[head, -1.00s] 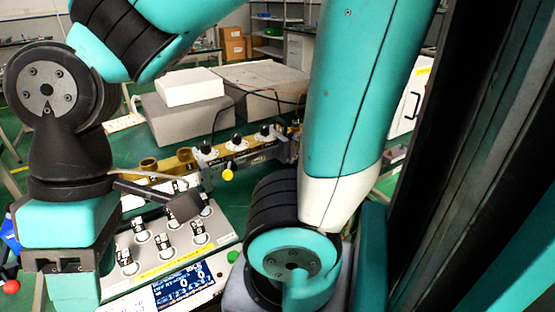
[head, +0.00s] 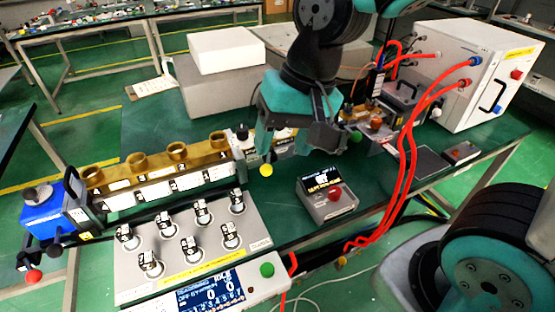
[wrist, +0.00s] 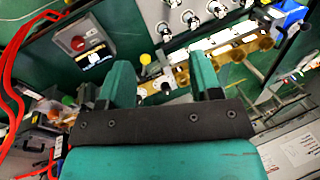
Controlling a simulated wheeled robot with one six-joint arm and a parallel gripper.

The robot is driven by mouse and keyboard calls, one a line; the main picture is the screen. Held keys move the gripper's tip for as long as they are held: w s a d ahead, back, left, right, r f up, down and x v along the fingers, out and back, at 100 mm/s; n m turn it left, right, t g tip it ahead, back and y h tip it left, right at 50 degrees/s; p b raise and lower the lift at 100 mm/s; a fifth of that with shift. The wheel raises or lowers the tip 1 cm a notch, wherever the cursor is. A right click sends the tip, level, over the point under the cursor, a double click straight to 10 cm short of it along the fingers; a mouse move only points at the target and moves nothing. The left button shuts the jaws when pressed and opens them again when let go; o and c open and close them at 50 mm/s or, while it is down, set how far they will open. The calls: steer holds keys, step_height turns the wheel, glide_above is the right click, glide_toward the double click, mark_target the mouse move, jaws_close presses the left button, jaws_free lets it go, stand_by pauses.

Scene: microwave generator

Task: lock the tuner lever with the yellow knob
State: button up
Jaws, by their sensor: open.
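The yellow knob (head: 266,170) is a small ball just off the right end of the brass waveguide row (head: 160,170), by a block with white and black fittings. It also shows in the wrist view (wrist: 145,59), in the gap between my fingers and beyond them. The lever's own shape is too small to make out. My gripper (head: 328,137) hangs to the right of the yellow knob, apart from it. In the wrist view my gripper (wrist: 162,72) has its two teal fingers wide apart, with nothing held between them.
A panel of black-and-white switches (head: 185,245) lies in front of the waveguide. A grey box with a red button (head: 328,198) stands right of the knob. Red hoses (head: 408,140) run down from a white cabinet (head: 480,75). Bare green table lies between knob and box.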

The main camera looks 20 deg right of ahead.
mark_target(267, 167)
steer(key=w+d+f+m+t+h+p, duration=0.1)
steer(key=w+d+f+m+h+p, duration=0.2)
steer(key=w+m, duration=0.9)
steer(key=shift+m+y, duration=0.4)
steer(key=w+f, duration=0.1)
steer(key=f, duration=0.5)
steer(key=w+f, duration=0.1)
steer(key=f, duration=0.4)
steer(key=w+f, duration=0.1)
steer(key=f, duration=0.5)
steer(key=shift+w+a+f, duration=0.1)
steer(key=shift+f, duration=0.2)
jaws_close()
